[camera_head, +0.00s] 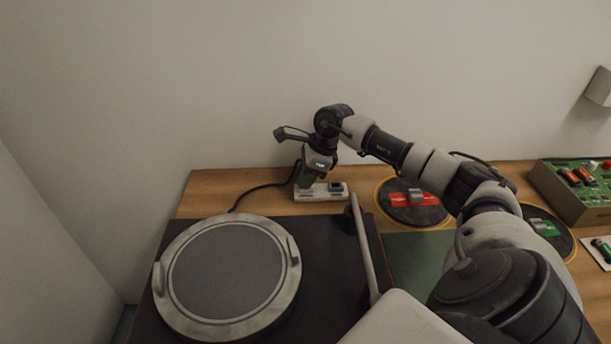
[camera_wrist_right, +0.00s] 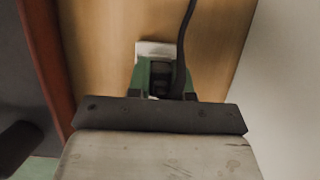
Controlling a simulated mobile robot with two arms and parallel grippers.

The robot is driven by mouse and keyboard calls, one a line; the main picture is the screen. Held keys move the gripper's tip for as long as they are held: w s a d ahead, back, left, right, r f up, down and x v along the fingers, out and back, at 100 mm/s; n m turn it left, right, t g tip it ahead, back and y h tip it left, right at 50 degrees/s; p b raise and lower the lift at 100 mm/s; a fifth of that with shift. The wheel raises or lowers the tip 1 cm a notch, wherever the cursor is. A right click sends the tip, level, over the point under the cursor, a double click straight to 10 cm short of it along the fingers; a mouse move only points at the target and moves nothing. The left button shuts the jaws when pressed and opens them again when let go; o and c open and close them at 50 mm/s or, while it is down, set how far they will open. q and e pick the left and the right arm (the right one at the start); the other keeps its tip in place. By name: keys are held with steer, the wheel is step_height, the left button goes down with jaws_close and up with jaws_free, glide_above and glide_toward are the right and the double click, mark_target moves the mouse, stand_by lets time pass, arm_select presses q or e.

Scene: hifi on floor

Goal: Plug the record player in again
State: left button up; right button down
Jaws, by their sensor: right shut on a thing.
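The record player (camera_head: 226,277) has a round grey platter and sits on the wooden surface at the lower left. A white power strip (camera_head: 335,194) lies behind it near the wall. My right gripper (camera_head: 306,186) points down over the strip's left end and is shut on the black plug. In the right wrist view the plug (camera_wrist_right: 160,78) sits between green fingertips, with the white strip (camera_wrist_right: 155,47) just beyond. The black cord (camera_head: 255,189) runs from the record player up to my gripper. Whether the plug is in a socket is hidden. My left gripper is not in view.
A round dark mat with a red cartridge (camera_head: 405,199) lies right of the strip, and another mat with a green one (camera_head: 546,228) farther right. A wooden box with a green panel (camera_head: 577,184) stands at the right edge. The wall is close behind.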

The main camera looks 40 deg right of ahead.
stand_by(0.4)
steer(key=c, duration=0.9)
jaws_free()
steer(key=shift+c, duration=0.2)
steer(key=w+a+p+v, duration=0.1)
steer(key=p+v, duration=0.3)
steer(key=v, duration=1.1)
steer(key=shift+r, duration=0.55)
steer(key=shift+a+f, duration=0.1)
steer(key=shift+a, duration=0.05)
